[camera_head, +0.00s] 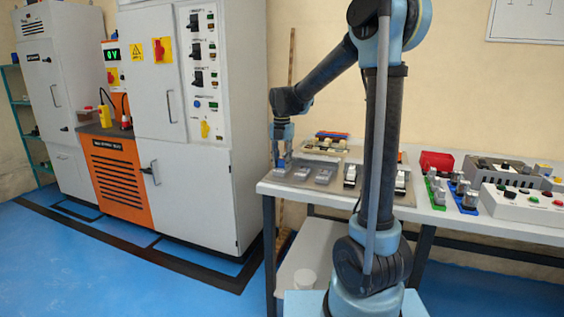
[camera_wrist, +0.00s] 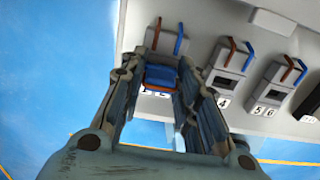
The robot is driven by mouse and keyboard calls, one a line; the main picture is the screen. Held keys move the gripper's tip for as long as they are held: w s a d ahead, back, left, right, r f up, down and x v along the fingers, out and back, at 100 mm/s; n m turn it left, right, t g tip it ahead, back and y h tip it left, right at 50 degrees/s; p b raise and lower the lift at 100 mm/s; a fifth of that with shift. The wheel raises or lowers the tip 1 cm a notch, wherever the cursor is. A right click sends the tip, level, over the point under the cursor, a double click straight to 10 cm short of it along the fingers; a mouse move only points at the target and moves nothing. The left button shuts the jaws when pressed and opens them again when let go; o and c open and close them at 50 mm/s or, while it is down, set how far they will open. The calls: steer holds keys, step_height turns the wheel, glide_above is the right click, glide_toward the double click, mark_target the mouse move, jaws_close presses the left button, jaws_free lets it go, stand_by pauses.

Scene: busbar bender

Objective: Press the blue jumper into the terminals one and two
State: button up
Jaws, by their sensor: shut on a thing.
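In the wrist view my gripper (camera_wrist: 161,72) is shut on the blue jumper (camera_wrist: 162,79), which has a copper-coloured lower edge. The jumper is at the first grey terminal block; the label below it, reading 1 and 2 (camera_wrist: 155,93), is partly covered. A brown and a blue wire (camera_wrist: 179,39) rise from this block's far side. My fingers hide most of the block, so I cannot tell how deep the jumper sits. In the head view my gripper (camera_head: 282,165) points down at the table's left end, by the terminal blocks (camera_head: 302,173).
Two more terminal blocks stand to the right in the wrist view, one marked 4 (camera_wrist: 229,72) and one marked 5 and 6 (camera_wrist: 277,85), both with upright wires. The table (camera_head: 350,197) carries a red bin (camera_head: 437,161) and a button box (camera_head: 525,203). Cabinets (camera_head: 180,110) stand left.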

steer(key=shift+f, duration=0.2)
steer(key=o, duration=1)
steer(key=shift+c, duration=0.2)
step_height(320, 180, up, 12)
steer(key=shift+d, duration=0.1)
